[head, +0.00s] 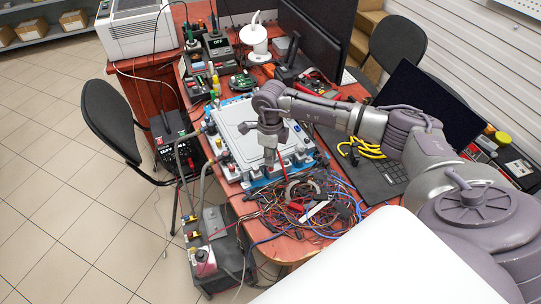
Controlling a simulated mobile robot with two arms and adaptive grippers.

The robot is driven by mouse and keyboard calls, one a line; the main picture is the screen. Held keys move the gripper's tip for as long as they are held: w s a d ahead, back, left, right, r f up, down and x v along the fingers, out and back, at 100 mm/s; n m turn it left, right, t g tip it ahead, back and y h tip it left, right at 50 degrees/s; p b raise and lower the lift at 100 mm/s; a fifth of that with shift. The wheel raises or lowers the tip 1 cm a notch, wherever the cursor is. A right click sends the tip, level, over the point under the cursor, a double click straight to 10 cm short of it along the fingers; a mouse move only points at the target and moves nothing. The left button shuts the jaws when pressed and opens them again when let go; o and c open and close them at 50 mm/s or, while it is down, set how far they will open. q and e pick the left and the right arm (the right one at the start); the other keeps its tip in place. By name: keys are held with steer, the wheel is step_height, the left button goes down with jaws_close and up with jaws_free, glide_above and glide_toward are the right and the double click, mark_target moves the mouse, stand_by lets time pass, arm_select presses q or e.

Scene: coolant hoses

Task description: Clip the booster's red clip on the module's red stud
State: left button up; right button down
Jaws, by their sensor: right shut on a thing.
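The module (236,113) is a wide, pale, flat-topped unit with a blue and grey rim, lying on the red-brown table. My right gripper (270,158) points down over its front part. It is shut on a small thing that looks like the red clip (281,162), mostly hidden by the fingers. I cannot tell whether the clip touches the module. The red stud is too small to make out. A black box with red parts (172,139), perhaps the booster, stands left of the table. My left gripper is not in view.
Tangled cables (300,205) cover the table in front of the module. A laptop (372,177) with yellow cable lies to the right. A low cart (215,245) with hoses stands at the front left. A white lamp (254,37) and instruments crowd the back.

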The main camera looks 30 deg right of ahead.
steer(key=shift+f, duration=0.2)
steer(key=shift+f+b, duration=0.3)
steer(key=shift+b, duration=0.25)
stand_by(0.7)
steer(key=c, duration=0.7)
jaws_free()
step_height(320, 180, up, 9)
steer(key=p, duration=0.6)
steer(key=shift+r, duration=0.1)
